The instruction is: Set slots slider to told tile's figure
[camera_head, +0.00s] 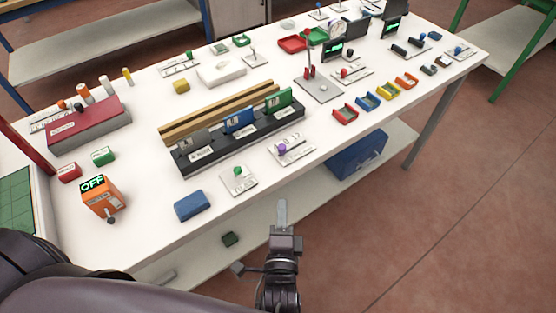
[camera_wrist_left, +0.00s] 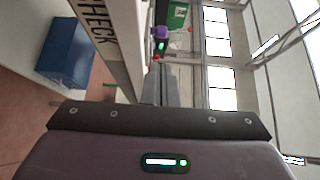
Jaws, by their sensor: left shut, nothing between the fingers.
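A slider with a purple knob (camera_head: 282,149) sits on a white marked plate (camera_head: 298,143) near the table's front edge; its lettering is too small to read. The purple knob also shows beyond my fingertips in the left wrist view (camera_wrist_left: 161,32). Behind it, a black rack (camera_head: 240,140) holds upright tiles: a grey one (camera_head: 194,141), a blue one (camera_head: 238,121) and a green one (camera_head: 279,101). Their figures are not legible. My left gripper (camera_head: 282,205) is shut and empty, in front of the table edge, apart from the slider. My right gripper is out of view.
A green-knobbed plate (camera_head: 240,184) and a blue block (camera_head: 188,206) lie left of the slider. An orange box reading OFF (camera_head: 100,194) stands farther left. Small coloured trays (camera_head: 345,114) sit to the right. A blue bin (camera_head: 358,153) is on the lower shelf.

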